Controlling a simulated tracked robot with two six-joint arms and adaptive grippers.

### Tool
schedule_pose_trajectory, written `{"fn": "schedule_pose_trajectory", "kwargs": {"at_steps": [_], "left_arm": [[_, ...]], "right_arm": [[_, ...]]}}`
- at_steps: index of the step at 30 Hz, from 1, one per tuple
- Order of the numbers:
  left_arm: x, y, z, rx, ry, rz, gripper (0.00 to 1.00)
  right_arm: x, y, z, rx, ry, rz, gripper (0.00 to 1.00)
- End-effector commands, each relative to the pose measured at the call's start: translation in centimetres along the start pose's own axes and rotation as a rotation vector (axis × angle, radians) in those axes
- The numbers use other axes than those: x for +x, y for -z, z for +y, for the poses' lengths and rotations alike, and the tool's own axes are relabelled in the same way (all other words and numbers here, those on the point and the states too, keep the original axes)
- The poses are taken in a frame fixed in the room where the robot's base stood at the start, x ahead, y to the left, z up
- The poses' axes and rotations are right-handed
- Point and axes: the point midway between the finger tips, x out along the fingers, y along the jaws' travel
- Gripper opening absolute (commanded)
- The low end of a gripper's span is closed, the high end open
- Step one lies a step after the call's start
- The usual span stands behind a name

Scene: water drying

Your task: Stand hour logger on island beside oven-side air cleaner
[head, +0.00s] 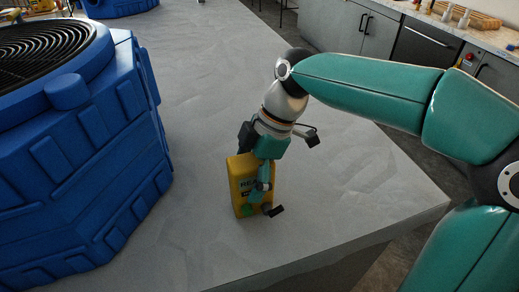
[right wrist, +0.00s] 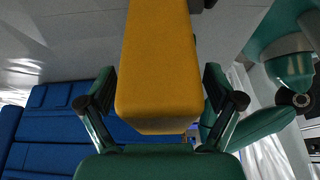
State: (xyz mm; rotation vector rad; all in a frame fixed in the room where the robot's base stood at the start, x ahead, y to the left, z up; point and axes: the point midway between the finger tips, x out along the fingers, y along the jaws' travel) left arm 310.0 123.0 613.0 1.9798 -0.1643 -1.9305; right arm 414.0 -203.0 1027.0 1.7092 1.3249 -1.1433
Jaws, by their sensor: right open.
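The hour logger, a yellow box (head: 240,180) with dark lettering and a green mark on its face, stands upright on the grey island (head: 330,205) near its front edge. A large blue air cleaner (head: 90,150) with a black round grille stands to its left, with a strip of bare island between them. My right gripper (head: 267,197) is at the logger, coming down from above. In the right wrist view the yellow box (right wrist: 160,65) lies between the two open fingers (right wrist: 157,92), with small gaps at its sides. My left gripper is not in view.
Another blue air cleaner (head: 118,8) shows at the far end of the island. A counter with grey cabinets (head: 365,30) and a dark oven-like front (head: 425,47) runs along the back right. The island top behind and right of the logger is clear.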

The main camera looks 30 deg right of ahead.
Motion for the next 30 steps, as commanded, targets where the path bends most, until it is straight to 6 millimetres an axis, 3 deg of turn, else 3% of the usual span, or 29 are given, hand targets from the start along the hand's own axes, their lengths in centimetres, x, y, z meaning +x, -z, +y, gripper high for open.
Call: {"fn": "schedule_pose_trajectory", "kwargs": {"at_steps": [15,21,30], "left_arm": [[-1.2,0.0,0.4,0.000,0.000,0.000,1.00],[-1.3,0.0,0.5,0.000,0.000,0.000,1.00],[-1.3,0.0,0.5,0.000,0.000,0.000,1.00]], "right_arm": [[-9.6,-0.1,0.1,0.003,-0.004,0.001,0.91],[-11.0,-0.1,0.0,0.002,-0.001,0.000,0.91],[-11.1,-0.1,0.0,0.002,-0.001,0.000,0.91]]}}
